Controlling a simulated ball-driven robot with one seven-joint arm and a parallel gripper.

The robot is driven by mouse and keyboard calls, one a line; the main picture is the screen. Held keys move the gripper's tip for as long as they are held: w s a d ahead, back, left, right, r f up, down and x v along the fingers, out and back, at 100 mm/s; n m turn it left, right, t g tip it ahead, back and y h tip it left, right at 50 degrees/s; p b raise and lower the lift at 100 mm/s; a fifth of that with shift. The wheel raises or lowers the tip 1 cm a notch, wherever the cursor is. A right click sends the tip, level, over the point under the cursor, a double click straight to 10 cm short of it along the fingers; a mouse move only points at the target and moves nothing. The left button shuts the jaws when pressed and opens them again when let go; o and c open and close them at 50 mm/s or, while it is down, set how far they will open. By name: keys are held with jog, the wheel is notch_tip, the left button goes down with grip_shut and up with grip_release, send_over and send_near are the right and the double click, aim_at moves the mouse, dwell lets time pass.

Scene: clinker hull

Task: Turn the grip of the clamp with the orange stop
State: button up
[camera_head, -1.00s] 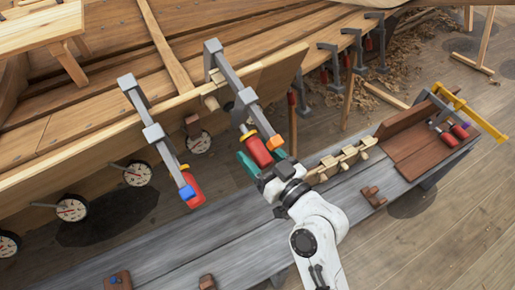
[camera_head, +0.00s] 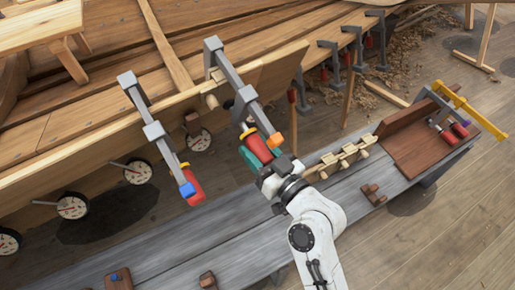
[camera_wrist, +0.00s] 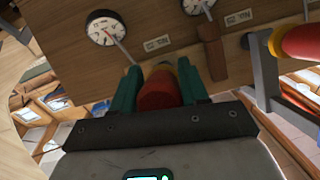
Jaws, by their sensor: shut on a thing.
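The clamp with the orange stop (camera_head: 276,140) hangs on the hull's edge, its grey bar (camera_head: 249,103) slanting down to the right. Its red grip (camera_head: 258,146) is at the lower end, below a yellow collar. My gripper (camera_head: 263,154) has green fingers shut on this grip, one on each side, partly hiding it. In the wrist view the red grip (camera_wrist: 158,92) sits between the two green fingers, end towards me. The orange stop cannot be made out there.
A second clamp with a blue stop (camera_head: 187,189) and red grip hangs to the left. Dials (camera_head: 199,141) line the hull below. A grey bench (camera_head: 235,232) runs under my arm, with wooden pegs (camera_head: 345,157) and small brown blocks (camera_head: 373,194).

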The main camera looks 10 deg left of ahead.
jog(key=shift+f+b, duration=0.15)
jog(key=shift+b, duration=0.4)
jog(key=m+g+y+b, duration=0.1)
jog(key=m+b, duration=0.1)
jog(key=b, duration=0.1)
jog(key=m+g+y+b, duration=0.1)
jog(key=b, duration=0.1)
jog(key=m+y+b, duration=0.1)
jog(key=m, duration=0.1)
jog(key=shift+s+a+r+g+y+b, duration=0.15)
jog(key=shift+s+r+g+y+b, duration=0.05)
jog(key=shift+g+y+b, duration=0.2)
jog(key=shift+m, duration=0.3)
jog(key=o, duration=1)
jog(key=shift+c, duration=0.2)
jog(key=b+v, duration=0.1)
jog(key=v, duration=0.9)
jog(key=shift+s+d, duration=0.25)
jog(key=shift+d, duration=0.1)
jog(key=shift+f, duration=0.1)
